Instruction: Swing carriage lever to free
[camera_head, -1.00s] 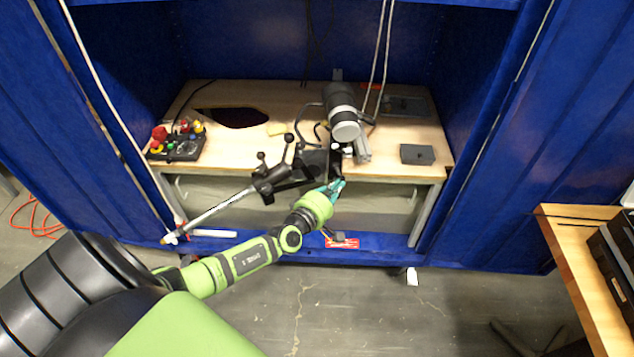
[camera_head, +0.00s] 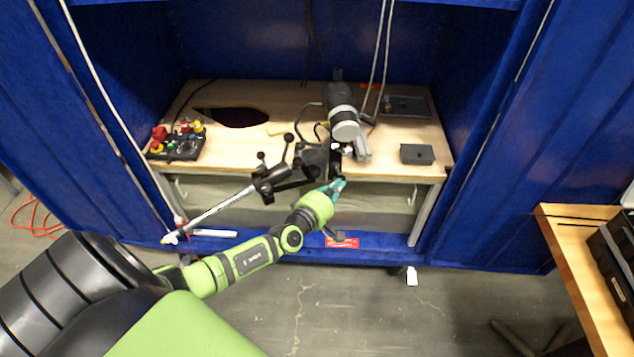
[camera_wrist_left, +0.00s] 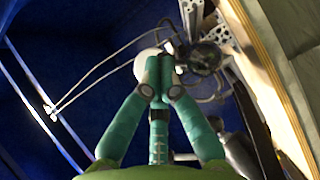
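A grey and white cylindrical thruster (camera_head: 343,112) sits on a carriage at the front edge of the wooden bench. A black post (camera_head: 336,158) with a small white part hangs below it. Left of it, a black hub with ball-ended handles (camera_head: 270,180) sits on a slanting silver rod (camera_head: 212,208). I cannot tell for certain which part is the carriage lever. My left gripper (camera_head: 337,187) is just in front of and below the post. In the left wrist view its teal fingers (camera_wrist_left: 160,75) meet at the tips, with a white rounded part (camera_wrist_left: 146,62) behind them. My right gripper is out of view.
A control box with coloured buttons (camera_head: 177,140) stands at the bench's left. A small grey box (camera_head: 417,154) and a dark tray (camera_head: 404,106) are at the right. Blue walls (camera_head: 505,120) close in both sides. Cables hang above the thruster.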

